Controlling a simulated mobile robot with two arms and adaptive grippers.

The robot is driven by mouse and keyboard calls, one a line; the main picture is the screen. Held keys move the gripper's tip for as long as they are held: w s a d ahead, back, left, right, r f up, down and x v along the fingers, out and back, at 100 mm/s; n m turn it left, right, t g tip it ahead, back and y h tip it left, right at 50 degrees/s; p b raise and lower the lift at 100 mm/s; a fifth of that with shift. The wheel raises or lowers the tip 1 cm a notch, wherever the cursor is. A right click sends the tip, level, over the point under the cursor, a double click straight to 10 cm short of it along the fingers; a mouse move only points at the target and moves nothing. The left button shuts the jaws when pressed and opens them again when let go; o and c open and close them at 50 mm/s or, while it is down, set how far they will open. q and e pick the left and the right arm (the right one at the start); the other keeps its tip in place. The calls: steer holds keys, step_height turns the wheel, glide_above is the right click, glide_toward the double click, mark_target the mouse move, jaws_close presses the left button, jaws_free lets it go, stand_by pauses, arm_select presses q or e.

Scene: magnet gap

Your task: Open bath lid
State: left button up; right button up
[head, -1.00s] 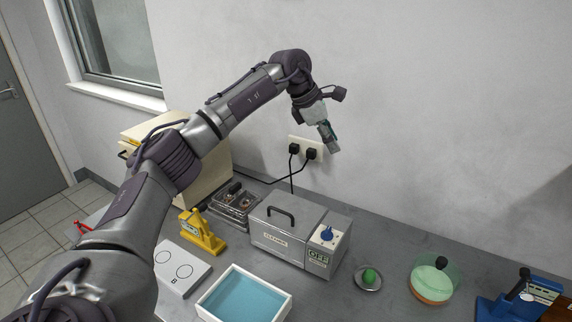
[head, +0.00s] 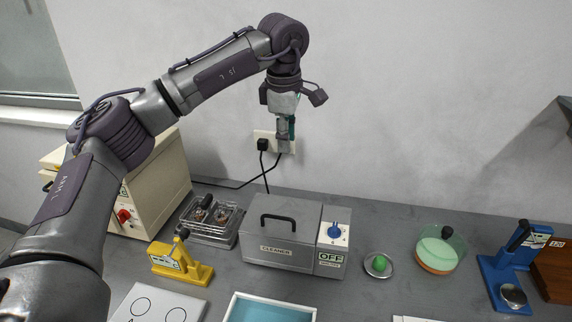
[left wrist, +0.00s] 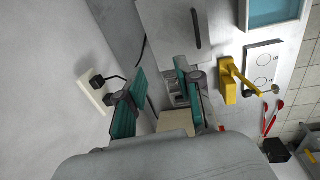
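The bath is a grey metal cleaner box (head: 284,252) on the bench, marked CLEANER, with its lid (head: 287,215) closed. A black arched handle (head: 278,218) stands on the lid. A side panel on the box has a blue knob (head: 335,229) and reads OFF. The lid (left wrist: 165,28) and its handle (left wrist: 197,28) also show in the left wrist view. My left gripper (head: 286,148) points down, well above and behind the box, in front of the wall socket. In the left wrist view its teal-padded fingers (left wrist: 158,78) are apart with nothing between them. My right gripper is out of view.
A yellow press (head: 180,264) and a clear tray of parts (head: 209,218) stand left of the box. A small dish with a green ball (head: 379,264), a glass bowl (head: 437,255) and a blue press (head: 508,268) stand right. A blue-filled tray (head: 268,309) is in front.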

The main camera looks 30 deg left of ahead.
arm_select(q)
step_height(320, 180, down, 9)
steer(key=w+p, duration=0.1)
steer(key=p, duration=0.1)
steer(key=shift+a, duration=0.4)
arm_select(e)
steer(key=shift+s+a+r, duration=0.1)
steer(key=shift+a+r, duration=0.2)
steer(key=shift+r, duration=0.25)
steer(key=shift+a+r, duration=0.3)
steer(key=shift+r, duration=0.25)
arm_select(q)
steer(key=shift+w, duration=0.1)
jaws_close()
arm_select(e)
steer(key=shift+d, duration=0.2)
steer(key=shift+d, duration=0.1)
